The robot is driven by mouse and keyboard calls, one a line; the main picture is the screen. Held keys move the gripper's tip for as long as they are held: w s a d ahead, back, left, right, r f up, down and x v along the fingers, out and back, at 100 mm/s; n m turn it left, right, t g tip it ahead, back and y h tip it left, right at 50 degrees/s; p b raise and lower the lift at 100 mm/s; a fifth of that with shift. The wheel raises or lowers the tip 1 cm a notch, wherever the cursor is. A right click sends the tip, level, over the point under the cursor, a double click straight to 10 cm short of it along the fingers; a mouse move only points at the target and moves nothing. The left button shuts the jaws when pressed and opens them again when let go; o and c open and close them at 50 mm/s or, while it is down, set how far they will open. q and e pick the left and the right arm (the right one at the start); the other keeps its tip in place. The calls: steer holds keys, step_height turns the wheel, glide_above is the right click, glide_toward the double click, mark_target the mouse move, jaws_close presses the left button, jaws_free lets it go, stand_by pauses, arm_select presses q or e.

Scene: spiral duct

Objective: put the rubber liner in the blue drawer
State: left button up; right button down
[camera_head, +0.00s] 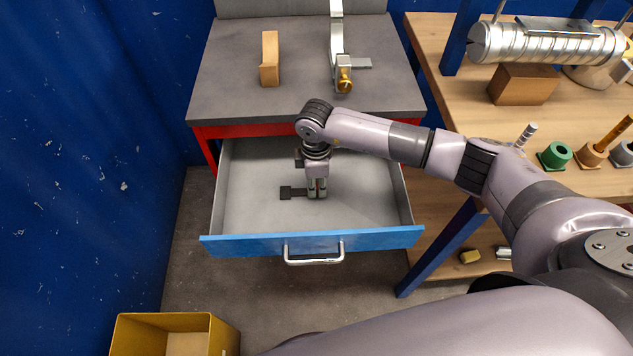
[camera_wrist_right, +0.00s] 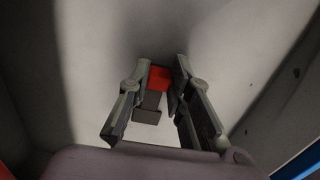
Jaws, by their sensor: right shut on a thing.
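The blue drawer (camera_head: 375,239) is pulled open below the grey worktop, and its light grey inside shows. My right gripper (camera_head: 317,194) points down inside the drawer, close to its floor. Whether the liner touches the drawer floor is hard to tell. My left gripper is not in view.
A wooden block (camera_head: 270,58) and a metal bracket with a brass knob (camera_head: 344,80) lie on the grey worktop (camera_head: 225,85). A wooden bench (camera_head: 430,45) at right holds a spiral duct (camera_head: 545,44). A yellow bin (camera_head: 130,335) stands at lower left.

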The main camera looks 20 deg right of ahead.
steer(key=shift+f, duration=0.1)
steer(key=c, duration=1.5)
jaws_free()
steer(key=shift+o, duration=0.2)
steer(key=shift+r, duration=0.2)
step_height(320, 180, up, 12)
steer(key=b, duration=0.1)
steer(key=shift+f, duration=0.1)
